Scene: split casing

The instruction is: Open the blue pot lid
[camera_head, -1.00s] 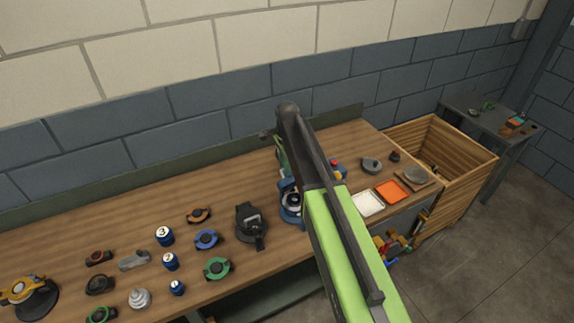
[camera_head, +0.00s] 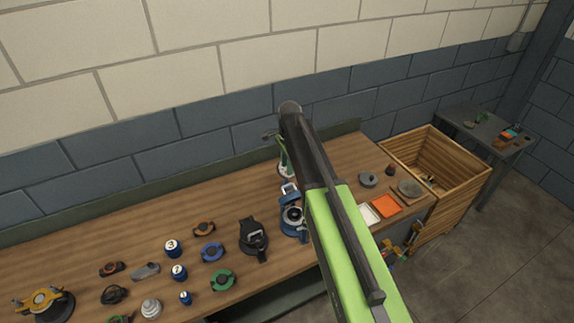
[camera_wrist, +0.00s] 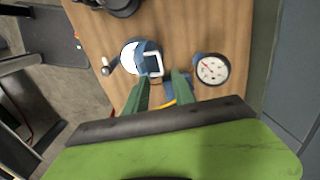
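The blue pot (camera_head: 291,222) stands on the wooden workbench just left of my arm in the head view, with a round metallic top. A blue part with a pale loop (camera_head: 289,191) rises behind it; I cannot tell surely whether this is the lid. In the wrist view a blue part with a white square loop (camera_wrist: 152,62) lies just beyond the fingertips, beside a bright white disc (camera_wrist: 130,56). My gripper (camera_wrist: 162,80) is open, its two green fingers apart with nothing clearly between them. In the head view my arm hides most of the gripper.
A white dial gauge (camera_wrist: 212,69) stands right of the fingers in the wrist view. A black clamp-like device (camera_head: 254,238) is left of the pot. An orange tray (camera_head: 387,206) and a wooden crate (camera_head: 462,184) lie to the right. Several small parts cover the left bench.

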